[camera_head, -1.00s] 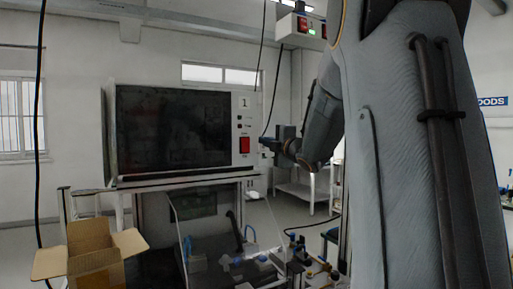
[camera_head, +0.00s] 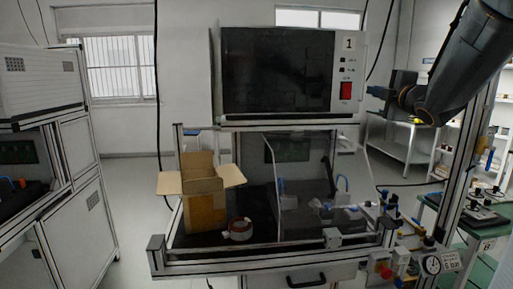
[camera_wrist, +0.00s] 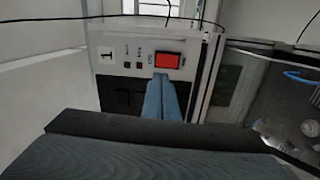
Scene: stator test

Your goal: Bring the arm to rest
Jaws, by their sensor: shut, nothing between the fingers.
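My gripper (camera_head: 376,91) is at the end of my dark arm, which reaches in from the upper right in the head view. Its blue fingers (camera_wrist: 163,98) are together with nothing between them. In the wrist view they point toward the red switch (camera_wrist: 167,60) on the test station's panel. In the head view the red switch (camera_head: 346,90) is just left of the fingertips. I cannot tell whether the fingertips touch the panel.
The station's dark screen (camera_head: 278,71) stands above a bench with an open cardboard box (camera_head: 205,208) and a red-and-white ring-shaped part (camera_head: 239,229). A clear guard divides the bench. A gauge (camera_head: 432,264) and red button sit at the front right. Another station stands left.

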